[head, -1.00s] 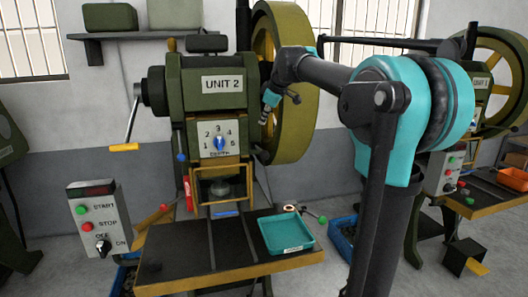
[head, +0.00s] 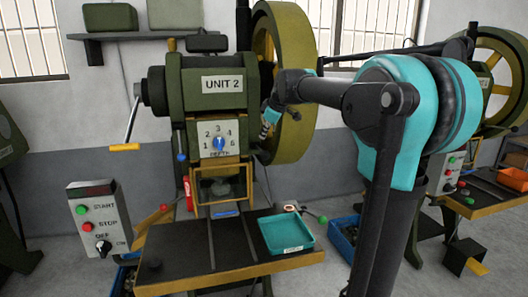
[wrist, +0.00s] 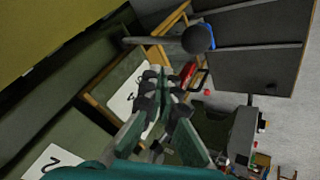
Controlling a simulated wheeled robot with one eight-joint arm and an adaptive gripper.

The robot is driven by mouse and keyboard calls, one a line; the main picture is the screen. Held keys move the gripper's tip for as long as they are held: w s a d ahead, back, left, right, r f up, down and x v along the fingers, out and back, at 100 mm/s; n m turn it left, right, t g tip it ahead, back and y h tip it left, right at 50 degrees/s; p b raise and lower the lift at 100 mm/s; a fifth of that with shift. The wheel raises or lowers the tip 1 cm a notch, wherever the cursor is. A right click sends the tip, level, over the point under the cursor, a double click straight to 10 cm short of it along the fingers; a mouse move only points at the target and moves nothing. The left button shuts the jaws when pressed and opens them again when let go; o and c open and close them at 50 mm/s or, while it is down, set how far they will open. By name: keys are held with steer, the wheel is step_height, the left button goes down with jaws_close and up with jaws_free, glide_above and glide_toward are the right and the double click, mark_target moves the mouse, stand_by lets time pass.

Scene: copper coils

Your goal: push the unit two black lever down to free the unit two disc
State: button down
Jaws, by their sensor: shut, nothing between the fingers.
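Unit two is the green press (head: 222,85) labelled UNIT 2 in the head view. In the wrist view, a dark lever with a round black knob (wrist: 198,39) sticks out beyond the fingertips, to their upper right. I cannot make out this lever clearly in the head view. My gripper (wrist: 158,82) is shut and empty, apart from the knob in the picture. In the head view my gripper (head: 265,130) hangs at the right side of the press, in front of the flywheel. A round grey part (head: 220,188) sits behind the yellow-framed opening; I cannot tell whether it is the disc.
The yellow-green flywheel (head: 292,140) stands close behind my gripper. A control box (head: 98,218) stands at left. A blue crate (head: 343,238) is at right.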

mark_target(266, 152)
steer(key=shift+s+f, duration=0.2)
steer(key=shift+f, duration=1.2)
steer(key=shift+f, duration=0.2)
stand_by(0.3)
steer(key=shift+f, duration=0.2)
steer(key=shift+s+d+f, duration=0.1)
steer(key=shift+s+f, duration=0.1)
steer(key=shift+f, duration=0.9)
steer(key=shift+s+f, duration=0.2)
steer(key=shift+f, duration=0.9)
stand_by(2.4)
steer(key=shift+r, duration=0.15)
stand_by(0.3)
steer(key=shift+w+r, duration=0.2)
steer(key=shift+r, duration=1.05)
steer(key=shift+w+r, duration=0.2)
steer(key=shift+r, duration=1)
